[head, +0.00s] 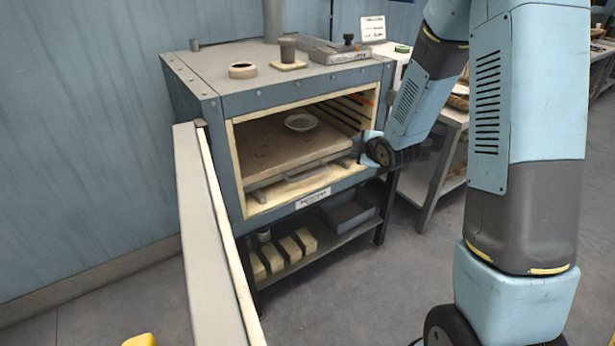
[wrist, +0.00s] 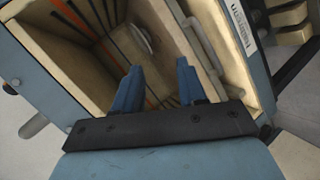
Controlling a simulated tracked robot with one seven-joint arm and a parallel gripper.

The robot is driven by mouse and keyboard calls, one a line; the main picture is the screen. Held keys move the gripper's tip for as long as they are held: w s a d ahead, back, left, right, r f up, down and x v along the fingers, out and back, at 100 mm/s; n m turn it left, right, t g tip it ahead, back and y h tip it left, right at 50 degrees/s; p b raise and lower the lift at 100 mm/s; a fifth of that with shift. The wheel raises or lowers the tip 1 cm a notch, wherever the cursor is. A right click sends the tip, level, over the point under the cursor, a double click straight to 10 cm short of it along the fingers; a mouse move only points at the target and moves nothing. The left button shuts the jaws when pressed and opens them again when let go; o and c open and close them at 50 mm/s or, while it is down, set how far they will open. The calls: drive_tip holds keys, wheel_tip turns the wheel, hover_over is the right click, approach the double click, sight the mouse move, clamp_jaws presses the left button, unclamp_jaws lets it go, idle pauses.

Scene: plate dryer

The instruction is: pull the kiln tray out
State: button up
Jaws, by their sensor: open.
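The kiln tray (head: 290,146) is a flat brownish slab inside the open kiln (head: 226,108), with a bar handle (head: 305,172) along its front edge. A small white dish (head: 301,122) sits on the tray. In the wrist view the tray (wrist: 178,62) and its handle (wrist: 201,40) lie beyond and to the right of my fingers. My gripper (wrist: 158,82) is open, with two blue fingers apart and nothing between them. In the head view my wrist is at the right side of the kiln opening; the fingertips are hidden there.
The kiln door (head: 205,230) stands open at the left. Slotted rails (head: 352,108) line the right inner wall. A shelf below holds pale bricks (head: 290,250) and a dark bin (head: 348,214). A side table (head: 455,120) stands to the right.

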drive_tip(key=a+f+n+y, duration=0.2)
drive_tip(key=a+f+n, duration=0.1)
drive_tip(key=f, duration=0.4)
drive_tip(key=n+t+y, duration=0.1)
drive_tip(key=n+y, duration=0.2)
approach(309, 176)
drive_tip(key=x, duration=1)
drive_tip(key=shift+w+f, duration=0.2)
drive_tip(key=shift+w, duration=0.2)
clamp_jaws()
